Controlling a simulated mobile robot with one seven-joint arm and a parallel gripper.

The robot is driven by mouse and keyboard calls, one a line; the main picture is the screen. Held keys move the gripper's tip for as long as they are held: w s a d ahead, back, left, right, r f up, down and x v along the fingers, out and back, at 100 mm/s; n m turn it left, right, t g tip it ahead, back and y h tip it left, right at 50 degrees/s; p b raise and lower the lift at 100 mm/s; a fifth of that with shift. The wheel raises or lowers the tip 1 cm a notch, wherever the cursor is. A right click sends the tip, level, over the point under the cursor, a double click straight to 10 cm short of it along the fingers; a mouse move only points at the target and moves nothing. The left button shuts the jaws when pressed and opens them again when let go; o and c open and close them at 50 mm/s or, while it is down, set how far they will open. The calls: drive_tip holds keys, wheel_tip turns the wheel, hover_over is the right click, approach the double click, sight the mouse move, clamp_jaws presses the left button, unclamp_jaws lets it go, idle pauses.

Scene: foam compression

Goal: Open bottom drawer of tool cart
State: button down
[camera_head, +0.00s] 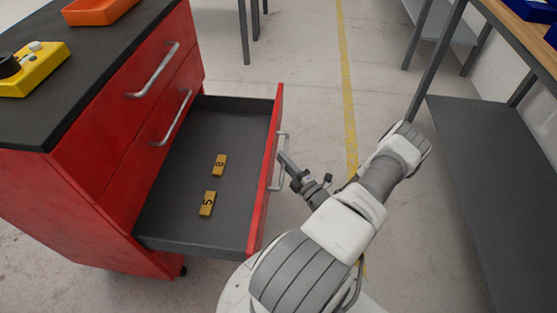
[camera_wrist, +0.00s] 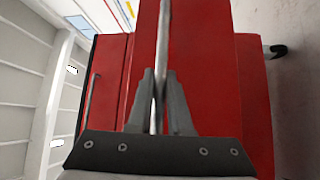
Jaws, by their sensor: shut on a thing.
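The red tool cart (camera_head: 62,200) stands at the left with a black top. Its bottom drawer (camera_head: 178,222) is pulled well out, and its grey floor shows. Two small yellow blocks with dark markings (camera_head: 219,165) (camera_head: 207,204) lie inside it. My gripper (camera_head: 284,160) is at the outer side of the drawer front (camera_head: 266,175), at its metal handle (camera_head: 282,150). In the wrist view my gripper (camera_wrist: 159,80) has its two fingers closed on either side of the handle bar (camera_wrist: 163,45). The two upper drawers, with handles (camera_head: 155,70) (camera_head: 172,118), are shut.
An orange tray (camera_head: 95,10) and a yellow box with a dark knob (camera_head: 35,68) sit on the cart top. A workbench with a dark lower shelf (camera_head: 490,180) stands at the right. Free concrete floor (camera_head: 310,90) with a yellow line lies between.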

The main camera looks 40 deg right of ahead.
idle(0.3)
drive_tip(key=c, duration=0.9)
unclamp_jaws()
drive_tip(key=shift+o, duration=0.2)
drive_tip(key=s+a+f+p, duration=0.2)
drive_tip(key=s, duration=1.5)
drive_tip(key=shift+f+p, duration=0.2)
drive_tip(key=shift+p, duration=0.1)
drive_tip(key=shift+s+a, duration=0.1)
drive_tip(key=shift+s, duration=0.1)
